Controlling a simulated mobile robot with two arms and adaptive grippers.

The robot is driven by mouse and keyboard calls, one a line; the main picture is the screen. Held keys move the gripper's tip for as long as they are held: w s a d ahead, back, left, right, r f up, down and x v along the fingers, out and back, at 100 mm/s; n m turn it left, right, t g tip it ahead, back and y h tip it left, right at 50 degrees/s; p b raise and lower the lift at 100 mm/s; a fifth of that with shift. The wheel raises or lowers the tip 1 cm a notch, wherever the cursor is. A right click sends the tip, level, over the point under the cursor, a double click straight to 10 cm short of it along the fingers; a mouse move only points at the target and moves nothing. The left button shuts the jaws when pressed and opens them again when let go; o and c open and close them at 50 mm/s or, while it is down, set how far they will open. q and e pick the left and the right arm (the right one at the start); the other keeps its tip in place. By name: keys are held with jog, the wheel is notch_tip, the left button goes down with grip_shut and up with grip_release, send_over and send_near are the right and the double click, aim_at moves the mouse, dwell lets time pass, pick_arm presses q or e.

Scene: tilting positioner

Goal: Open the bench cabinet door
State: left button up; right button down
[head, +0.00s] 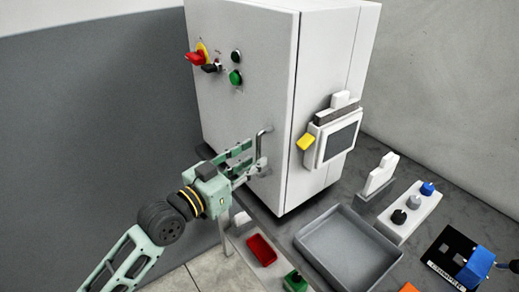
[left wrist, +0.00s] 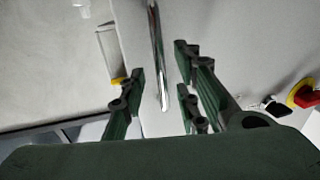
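The bench cabinet (head: 245,75) is a large pale grey box at the top middle of the head view. Its front door looks shut, and a slim metal door handle (head: 263,142) stands upright near the door's right edge. My left gripper (head: 250,160) is at the handle, its fingers pointing at the door. In the left wrist view the handle (left wrist: 158,55) runs between the spread fingers of the left gripper (left wrist: 163,90), with a gap on both sides. The left gripper is open and holds nothing. My right gripper is not seen.
A red rotary switch (head: 196,57) and a green button (head: 236,77) are on the door's upper left. A screen panel (head: 338,140) is on the cabinet's right side. A grey tray (head: 387,268), a red bin (head: 262,250) and a knob block (head: 412,212) are on the bench.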

aim_at(259, 173)
pick_arm(q)
jog(key=shift+p+x, duration=0.35)
jog(key=shift+x, duration=1.3)
grip_shut()
